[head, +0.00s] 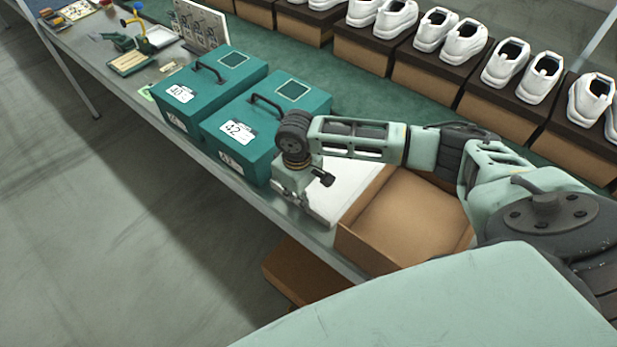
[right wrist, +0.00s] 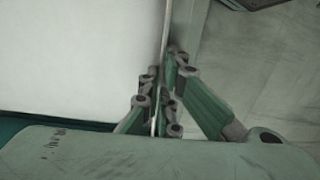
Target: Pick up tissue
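The white tissue (head: 345,187) lies flat at the table's front edge, between the teal boxes and an open brown box. My right gripper (head: 302,200) points down at its left front corner; its fingertips are mostly hidden in the head view. In the right wrist view the tissue (right wrist: 75,55) fills the upper left, and its thin edge runs between the fingers of my right gripper (right wrist: 160,105). The fingers are close together on both sides of that edge, shut on it. My left gripper is not in view.
An open, empty brown box (head: 405,222) stands right of the tissue. Two teal boxes with handles, marked 40 (head: 208,88) and 42 (head: 262,122), stand left of it. White shoes on brown boxes (head: 425,80) line the back. Small tools lie at the far left.

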